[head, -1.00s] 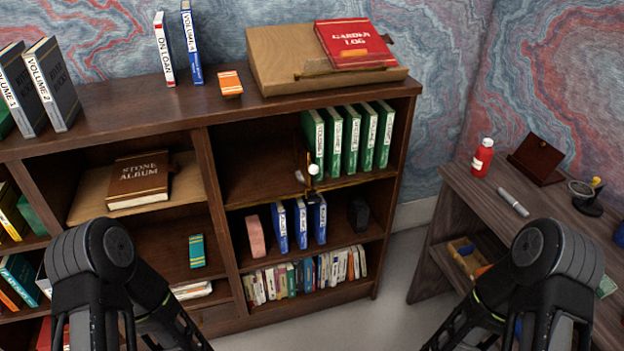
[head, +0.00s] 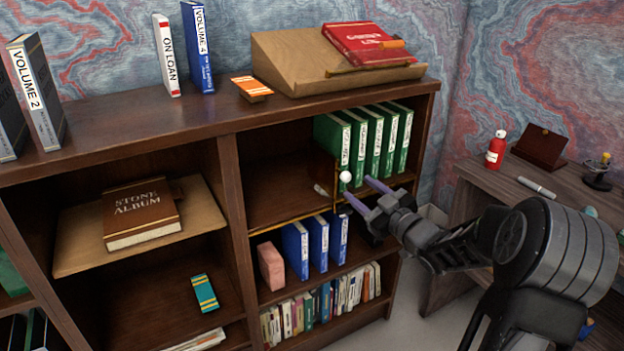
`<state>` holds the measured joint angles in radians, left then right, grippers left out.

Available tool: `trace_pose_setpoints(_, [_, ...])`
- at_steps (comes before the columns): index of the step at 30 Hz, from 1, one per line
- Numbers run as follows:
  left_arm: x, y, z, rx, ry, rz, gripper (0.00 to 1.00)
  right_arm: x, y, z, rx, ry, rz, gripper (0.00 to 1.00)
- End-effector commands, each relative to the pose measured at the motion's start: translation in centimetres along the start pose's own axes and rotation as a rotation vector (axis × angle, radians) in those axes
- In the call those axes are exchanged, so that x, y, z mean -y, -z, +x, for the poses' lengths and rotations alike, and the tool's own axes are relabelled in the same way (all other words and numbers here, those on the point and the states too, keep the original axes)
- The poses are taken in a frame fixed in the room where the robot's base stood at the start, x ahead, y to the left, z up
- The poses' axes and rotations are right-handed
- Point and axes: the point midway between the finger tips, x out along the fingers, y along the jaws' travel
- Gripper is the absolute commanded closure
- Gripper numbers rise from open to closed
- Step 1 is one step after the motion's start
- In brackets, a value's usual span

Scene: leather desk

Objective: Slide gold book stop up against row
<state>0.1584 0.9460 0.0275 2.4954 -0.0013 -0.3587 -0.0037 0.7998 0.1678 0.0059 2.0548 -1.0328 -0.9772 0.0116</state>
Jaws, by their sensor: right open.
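The row of green books (head: 377,139) stands upright on the right half of the upper shelf in the bookcase. The gold book stop (head: 321,190) is at the row's left end, near the shelf's front, with a white ball knob (head: 345,177). Its body is thin and partly hidden, so I cannot tell if it touches the first book. My right gripper (head: 357,187) is open, its two purple fingers pointing at the shelf front beside the knob. I cannot tell if they touch it. My left gripper is out of view.
A gold rail (head: 287,224) runs along the shelf's front edge. The shelf (head: 280,190) is bare left of the stop. Blue books (head: 318,243) and a pink block (head: 271,266) stand below. A sloped stand (head: 290,62) with a red book (head: 368,43) is on top.

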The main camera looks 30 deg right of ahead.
Motion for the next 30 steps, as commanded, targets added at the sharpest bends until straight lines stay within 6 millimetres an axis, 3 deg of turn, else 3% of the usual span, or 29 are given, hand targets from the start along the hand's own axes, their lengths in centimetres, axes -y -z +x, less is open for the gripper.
trace_pose_setpoints(13, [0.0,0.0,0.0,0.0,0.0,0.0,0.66,0.0,-0.1,0.7,-0.002,-0.002,0.006,0.52])
trace_pose_setpoints(24, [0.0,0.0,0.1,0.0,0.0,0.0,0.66,0.1,-0.1,5.9,-0.002,-0.001,0.006,0.52])
trace_pose_setpoints(30, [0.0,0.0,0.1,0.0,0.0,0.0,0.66,0.1,0.0,7.7,-0.001,-0.002,0.006,0.52])
